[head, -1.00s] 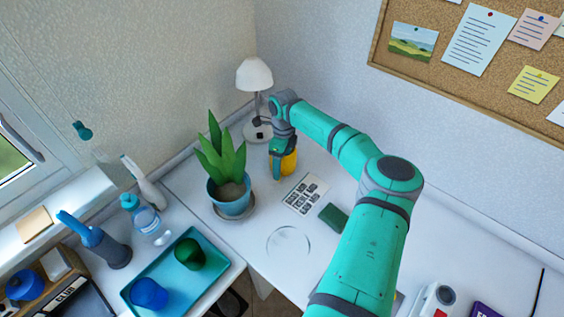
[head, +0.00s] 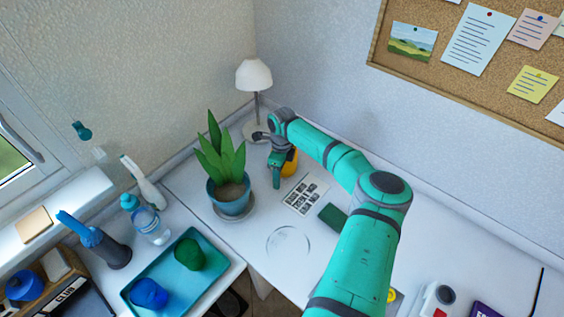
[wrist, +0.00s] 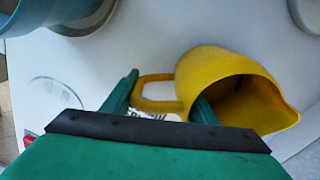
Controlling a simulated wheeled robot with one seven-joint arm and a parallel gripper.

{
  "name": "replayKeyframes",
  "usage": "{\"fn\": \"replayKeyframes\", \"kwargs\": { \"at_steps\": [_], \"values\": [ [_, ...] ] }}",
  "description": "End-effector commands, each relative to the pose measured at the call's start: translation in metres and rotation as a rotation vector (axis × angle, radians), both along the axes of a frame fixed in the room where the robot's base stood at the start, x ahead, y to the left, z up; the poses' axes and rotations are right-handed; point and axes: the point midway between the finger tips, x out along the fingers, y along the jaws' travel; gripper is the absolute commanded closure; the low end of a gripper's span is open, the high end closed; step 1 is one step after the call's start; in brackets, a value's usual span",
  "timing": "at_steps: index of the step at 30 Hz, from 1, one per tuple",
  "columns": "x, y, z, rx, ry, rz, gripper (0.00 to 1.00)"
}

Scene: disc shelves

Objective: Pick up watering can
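The yellow watering can (head: 291,161) stands on the white desk near the lamp, partly hidden behind my gripper (head: 276,167) in the head view. In the wrist view the watering can (wrist: 225,75) is right of centre, its open mouth facing right and its looped handle toward the left. My gripper (wrist: 168,87) is open there. The left finger is left of the handle; the right finger overlaps the can's body at the mouth's near edge. The handle lies between the fingers in the picture. I cannot tell whether either finger touches the can.
A potted plant (head: 229,189) stands left of my gripper, and a white lamp (head: 254,76) stands behind it. A teal tray (head: 178,277) holds two cups. The desk's middle is mostly clear.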

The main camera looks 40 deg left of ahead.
Motion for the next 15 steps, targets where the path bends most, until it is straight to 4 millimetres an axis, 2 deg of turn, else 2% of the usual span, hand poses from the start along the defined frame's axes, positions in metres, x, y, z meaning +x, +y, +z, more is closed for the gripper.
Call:
{"fn": "replayKeyframes", "kwargs": {
  "at_steps": [15],
  "values": [
    [0.0002, -0.0025, -0.0004, -0.005, 0.002, -0.004, 0.90]
  ]
}}
